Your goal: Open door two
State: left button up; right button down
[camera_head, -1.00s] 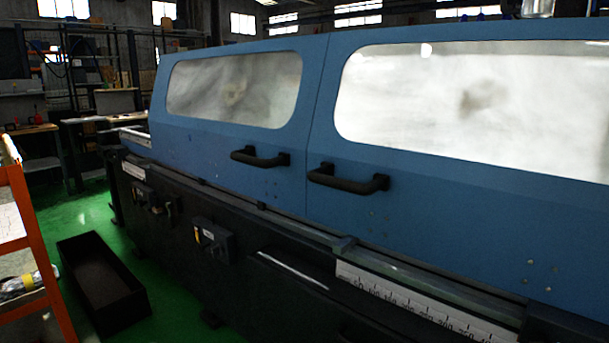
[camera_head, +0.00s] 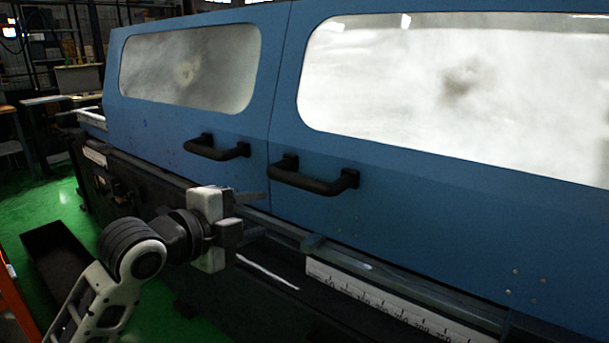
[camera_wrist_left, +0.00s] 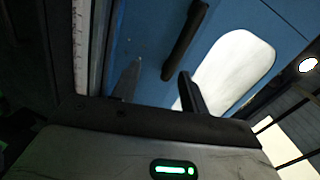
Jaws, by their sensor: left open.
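The blue machine has two doors side by side, a left door (camera_head: 190,125) and a right door (camera_head: 400,190), meeting at a thin seam. The left door has a black bar handle (camera_head: 218,148) and the right door a black bar handle (camera_head: 312,178). Both doors look shut. My left gripper (camera_head: 250,213) is open and empty, below and in front of the two handles, apart from them. In the left wrist view, a black handle (camera_wrist_left: 184,42) lies beyond my open fingers (camera_wrist_left: 158,88); I cannot tell which one it is. My right gripper is not in view.
A dark rail and ledge with a white ruler scale (camera_head: 390,308) run along the machine's front below the doors. A black open bin (camera_head: 62,262) stands on the green floor at left. An orange frame edge (camera_head: 14,300) shows at lower left.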

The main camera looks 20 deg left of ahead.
aim_at(296, 182)
pick_arm(q)
jog(key=shift+m, duration=0.9)
jog(key=w+d, duration=0.1)
jog(key=w, duration=0.3)
jog(key=w+d+p, duration=0.1)
jog(key=w+d, duration=0.1)
jog(key=w, duration=0.3)
jog(key=w+d+p, duration=0.1)
jog(key=w, duration=0.4)
jog(key=shift+d+r, duration=0.25)
jog(key=shift+r, duration=0.15)
jog(key=shift+w+d+f, duration=0.15)
jog(key=shift+w, duration=0.2)
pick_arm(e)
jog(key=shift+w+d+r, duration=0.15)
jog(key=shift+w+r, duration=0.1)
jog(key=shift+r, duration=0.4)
pick_arm(q)
grip_shut()
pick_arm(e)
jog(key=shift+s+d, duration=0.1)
